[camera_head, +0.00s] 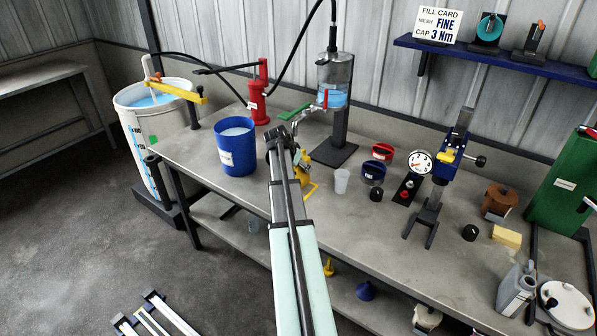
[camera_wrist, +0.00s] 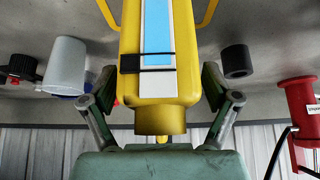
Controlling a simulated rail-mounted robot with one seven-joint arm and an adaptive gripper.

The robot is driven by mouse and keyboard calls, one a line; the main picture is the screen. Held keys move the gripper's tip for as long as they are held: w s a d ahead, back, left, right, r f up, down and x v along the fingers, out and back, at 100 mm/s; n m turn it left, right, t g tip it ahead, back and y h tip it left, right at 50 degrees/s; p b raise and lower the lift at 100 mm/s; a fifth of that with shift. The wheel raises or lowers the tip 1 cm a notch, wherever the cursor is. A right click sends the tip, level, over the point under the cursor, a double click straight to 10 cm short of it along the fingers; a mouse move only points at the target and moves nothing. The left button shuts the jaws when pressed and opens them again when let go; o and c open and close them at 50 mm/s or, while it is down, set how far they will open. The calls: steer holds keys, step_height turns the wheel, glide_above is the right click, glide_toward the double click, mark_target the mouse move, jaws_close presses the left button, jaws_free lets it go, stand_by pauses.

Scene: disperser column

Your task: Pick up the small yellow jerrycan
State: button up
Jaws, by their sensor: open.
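The small yellow jerrycan (camera_wrist: 160,85) fills the middle of the wrist view, with a blue and white strip and a dark band on its face. In the head view the jerrycan (camera_head: 303,174) stands on the bench and is partly hidden behind my arm. My gripper (camera_wrist: 158,88) is open, with one finger on each side of the jerrycan's body. Gaps seem to show between the fingers and the jerrycan; contact is hard to tell. In the head view my gripper (camera_head: 284,138) is at the end of my arm, beside the jerrycan.
A blue bucket (camera_head: 236,157) stands left of my gripper. The clear vessel (camera_head: 335,82) on its dark stand is behind. A translucent cup (camera_head: 341,181), red ring (camera_head: 382,152) and blue ring (camera_head: 373,173) sit to the right. A gauge stand (camera_head: 432,195) is farther right.

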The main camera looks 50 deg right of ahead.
steer(key=shift+d+f, duration=0.15)
steer(key=shift+f, duration=0.1)
jaws_close()
steer(key=shift+r, duration=0.15)
